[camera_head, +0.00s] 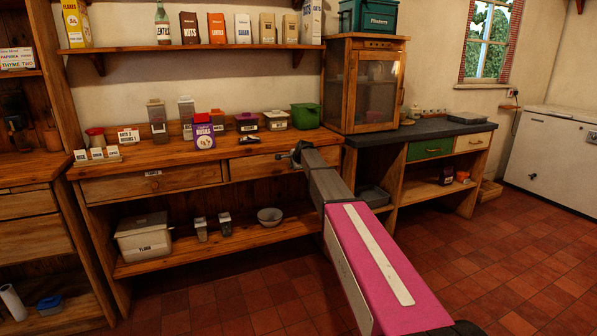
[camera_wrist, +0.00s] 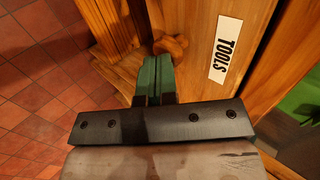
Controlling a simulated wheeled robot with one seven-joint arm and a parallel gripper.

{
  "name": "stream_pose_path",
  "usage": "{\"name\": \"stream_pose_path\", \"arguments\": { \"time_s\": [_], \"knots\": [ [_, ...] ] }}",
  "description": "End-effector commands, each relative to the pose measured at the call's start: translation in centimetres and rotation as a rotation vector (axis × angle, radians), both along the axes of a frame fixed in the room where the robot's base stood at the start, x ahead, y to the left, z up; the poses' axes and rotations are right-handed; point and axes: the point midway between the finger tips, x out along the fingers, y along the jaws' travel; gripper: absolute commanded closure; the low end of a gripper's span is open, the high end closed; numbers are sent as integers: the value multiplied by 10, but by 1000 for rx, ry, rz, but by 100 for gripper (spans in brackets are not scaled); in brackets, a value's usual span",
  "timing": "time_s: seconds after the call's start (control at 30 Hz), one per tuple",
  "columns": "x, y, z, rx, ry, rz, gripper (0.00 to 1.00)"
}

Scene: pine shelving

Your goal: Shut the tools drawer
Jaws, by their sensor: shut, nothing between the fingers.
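The tools drawer (camera_wrist: 205,35) fills the upper middle of the wrist view, its pale wooden front carrying a white "TOOLS" label (camera_wrist: 224,46) and a round wooden knob (camera_wrist: 172,45). In the head view, the matching drawer front (camera_head: 262,163) is at the right of the long wooden bench, partly hidden by my arm. My gripper (camera_wrist: 160,62) is shut and empty, its green fingertips right at the knob; I cannot tell whether they touch. In the head view my gripper (camera_head: 297,153) is at the drawer, with little detail. How far the drawer stands out is unclear.
Another closed-looking drawer (camera_head: 150,184) is to the left in the bench (camera_head: 110,167). Jars, packets and a green tub (camera_head: 305,116) stand on top. A glazed cabinet (camera_head: 372,85) and dark worktop (camera_head: 420,130) are to the right. The tiled floor (camera_head: 490,250) at right is clear.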

Motion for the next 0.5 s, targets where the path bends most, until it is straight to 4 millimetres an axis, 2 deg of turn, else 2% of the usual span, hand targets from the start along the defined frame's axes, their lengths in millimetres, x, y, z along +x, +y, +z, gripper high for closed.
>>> {"name": "stream_pose_path", "arguments": {
  "time_s": [0.03,0.2,0.5],
  "knots": [
    [11,3,0,0,0,0,100],
    [25,8,0,-1,0,1,100],
    [34,11,0,1,-3,0,100]
  ]
}}
